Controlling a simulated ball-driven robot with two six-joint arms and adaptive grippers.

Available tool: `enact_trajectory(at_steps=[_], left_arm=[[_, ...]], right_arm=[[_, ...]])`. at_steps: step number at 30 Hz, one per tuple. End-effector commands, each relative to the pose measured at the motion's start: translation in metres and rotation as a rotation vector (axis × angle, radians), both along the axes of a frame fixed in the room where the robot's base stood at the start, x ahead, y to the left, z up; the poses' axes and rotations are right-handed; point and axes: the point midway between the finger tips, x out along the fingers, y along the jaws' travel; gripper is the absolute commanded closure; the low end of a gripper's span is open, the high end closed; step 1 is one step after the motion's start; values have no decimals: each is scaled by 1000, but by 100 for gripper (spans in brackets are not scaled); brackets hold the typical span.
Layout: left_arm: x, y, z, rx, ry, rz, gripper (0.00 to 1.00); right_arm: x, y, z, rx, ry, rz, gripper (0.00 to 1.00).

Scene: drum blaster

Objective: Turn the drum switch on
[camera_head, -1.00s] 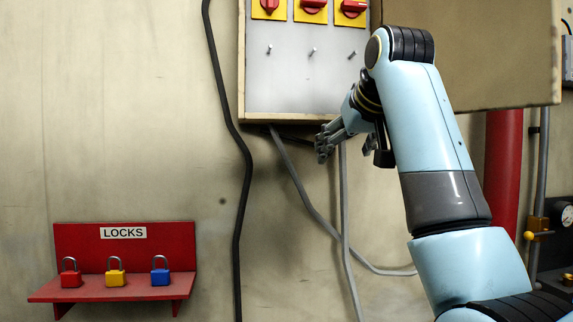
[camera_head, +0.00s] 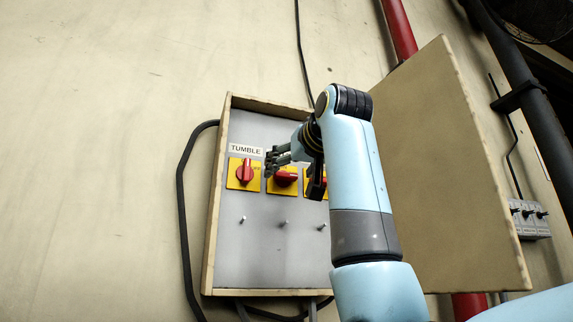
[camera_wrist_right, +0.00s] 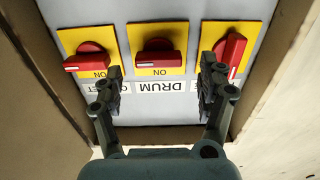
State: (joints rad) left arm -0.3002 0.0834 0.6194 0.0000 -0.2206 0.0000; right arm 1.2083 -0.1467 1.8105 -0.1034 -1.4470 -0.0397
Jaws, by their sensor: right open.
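The drum switch is a red knob on a yellow plate (camera_head: 284,180), middle of three in the open panel box; its handle lies horizontal. In the right wrist view the drum switch (camera_wrist_right: 158,57) sits above the upside-down DRUM label (camera_wrist_right: 160,86). My right gripper (camera_head: 272,160) is in front of the panel, close to the drum switch. In the wrist view its open, empty fingers (camera_wrist_right: 160,74) are on either side of that switch; I cannot tell if they touch the panel. My left gripper is not in view.
The tumble switch (camera_head: 245,173) at left has a vertical handle. A third switch (camera_wrist_right: 88,57) has a horizontal handle and is partly hidden by my arm in the head view. Several small toggles (camera_head: 282,223) sit below. The opened box door (camera_head: 440,180) stands right of my arm.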

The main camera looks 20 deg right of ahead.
Motion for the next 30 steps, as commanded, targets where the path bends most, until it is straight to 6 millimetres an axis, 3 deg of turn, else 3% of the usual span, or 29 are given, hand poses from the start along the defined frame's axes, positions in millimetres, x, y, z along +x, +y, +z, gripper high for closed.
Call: enact_trajectory(at_steps=[6, 16, 30], left_arm=[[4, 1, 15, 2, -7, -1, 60], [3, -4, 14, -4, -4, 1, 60], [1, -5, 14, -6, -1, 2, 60]], right_arm=[[26, 1, 1, 1, 1, -1, 25], [31, 1, -1, 1, 0, -1, 25], [30, 1, -1, 0, 0, -1, 82]])
